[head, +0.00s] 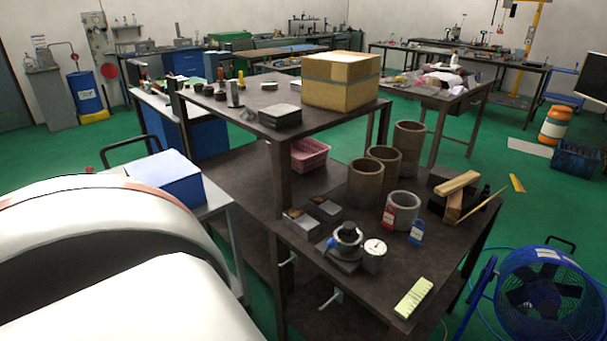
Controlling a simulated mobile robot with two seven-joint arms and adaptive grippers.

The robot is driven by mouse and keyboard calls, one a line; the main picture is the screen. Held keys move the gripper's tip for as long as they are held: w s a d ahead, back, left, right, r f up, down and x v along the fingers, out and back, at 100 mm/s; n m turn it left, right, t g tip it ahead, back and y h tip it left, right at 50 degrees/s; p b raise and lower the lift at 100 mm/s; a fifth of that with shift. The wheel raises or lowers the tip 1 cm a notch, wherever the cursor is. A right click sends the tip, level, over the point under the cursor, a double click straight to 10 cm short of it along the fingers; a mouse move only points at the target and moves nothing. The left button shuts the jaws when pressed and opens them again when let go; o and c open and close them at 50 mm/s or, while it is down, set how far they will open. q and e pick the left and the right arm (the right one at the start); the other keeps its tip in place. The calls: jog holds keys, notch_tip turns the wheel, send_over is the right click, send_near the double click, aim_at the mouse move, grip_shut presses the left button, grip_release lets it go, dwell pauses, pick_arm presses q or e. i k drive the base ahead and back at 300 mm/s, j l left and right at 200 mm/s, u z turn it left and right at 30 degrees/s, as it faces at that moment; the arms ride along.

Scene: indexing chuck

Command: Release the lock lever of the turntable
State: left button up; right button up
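A small round device with a dark top and a pale ring, seemingly the turntable (347,238), sits on a grey base on the dark lower table (440,262). A small blue part shows at its left side; I cannot tell whether this is the lock lever or how the lever stands. Neither of my grippers is in view. A large white rounded part of my own body fills the lower left.
A white dial gauge (374,248) stands right beside the device. Grey blocks (324,209), pipe sections (365,182), red and blue tags and a pale green strip (413,298) share the table. A cardboard box (341,82) sits on the upper table. A blue fan (545,297) stands right.

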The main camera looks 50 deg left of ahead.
aim_at(332, 244)
jog(key=u, duration=1.35)
